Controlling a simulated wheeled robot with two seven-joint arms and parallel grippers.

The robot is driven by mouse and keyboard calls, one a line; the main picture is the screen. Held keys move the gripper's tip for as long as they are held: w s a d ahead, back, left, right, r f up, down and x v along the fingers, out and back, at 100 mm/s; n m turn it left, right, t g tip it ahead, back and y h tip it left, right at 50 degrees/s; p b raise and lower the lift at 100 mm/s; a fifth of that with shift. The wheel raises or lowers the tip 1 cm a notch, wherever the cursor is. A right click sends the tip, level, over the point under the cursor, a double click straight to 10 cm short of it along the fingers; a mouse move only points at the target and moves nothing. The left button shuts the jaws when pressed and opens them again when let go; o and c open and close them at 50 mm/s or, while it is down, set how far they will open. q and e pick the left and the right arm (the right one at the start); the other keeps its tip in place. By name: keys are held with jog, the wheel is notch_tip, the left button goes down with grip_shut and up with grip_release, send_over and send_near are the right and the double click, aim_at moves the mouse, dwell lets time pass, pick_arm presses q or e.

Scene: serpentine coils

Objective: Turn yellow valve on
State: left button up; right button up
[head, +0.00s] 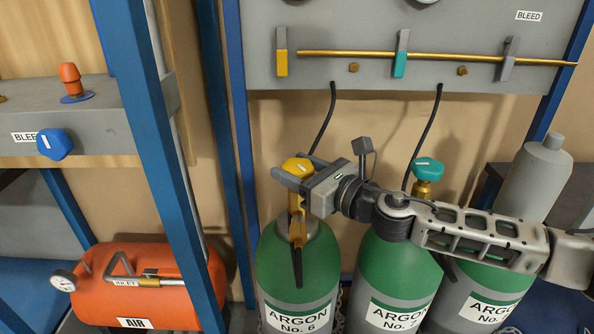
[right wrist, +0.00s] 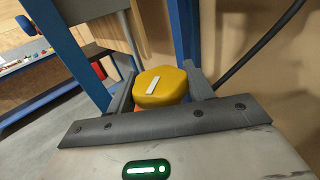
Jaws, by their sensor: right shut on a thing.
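The yellow valve (head: 297,168) is a knob on top of the green and grey cylinder labelled ARGON No. 6 (head: 297,262). My right gripper (head: 284,178) comes in from the right and has its fingers on either side of the knob, shut on it. In the right wrist view the yellow knob (right wrist: 160,86) sits between the two dark fingers, with a white mark on its top face slanting up to the right. The lower part of the knob is hidden behind the gripper's palm. My left gripper is not in view.
A teal valve (head: 428,168) tops the neighbouring cylinder, behind my right arm. A grey panel (head: 350,75) with yellow, teal and grey levers stands above. A blue post (head: 150,130) and an orange air tank (head: 150,285) are at left.

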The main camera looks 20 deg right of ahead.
dwell(0.4)
jog(key=o, duration=1)
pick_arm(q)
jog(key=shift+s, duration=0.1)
pick_arm(e)
jog(key=shift+s+d, duration=0.15)
pick_arm(q)
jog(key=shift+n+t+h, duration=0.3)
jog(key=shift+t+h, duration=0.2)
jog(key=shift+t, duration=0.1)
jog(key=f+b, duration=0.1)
jog(key=b, duration=0.3)
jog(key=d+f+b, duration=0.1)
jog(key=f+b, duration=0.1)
jog(key=b, duration=0.2)
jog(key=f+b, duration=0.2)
jog(key=b, duration=0.3)
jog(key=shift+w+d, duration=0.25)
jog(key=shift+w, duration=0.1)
pick_arm(e)
jog(key=v, duration=1.5)
jog(key=shift+s+d, duration=0.15)
jog(key=shift+s, duration=0.05)
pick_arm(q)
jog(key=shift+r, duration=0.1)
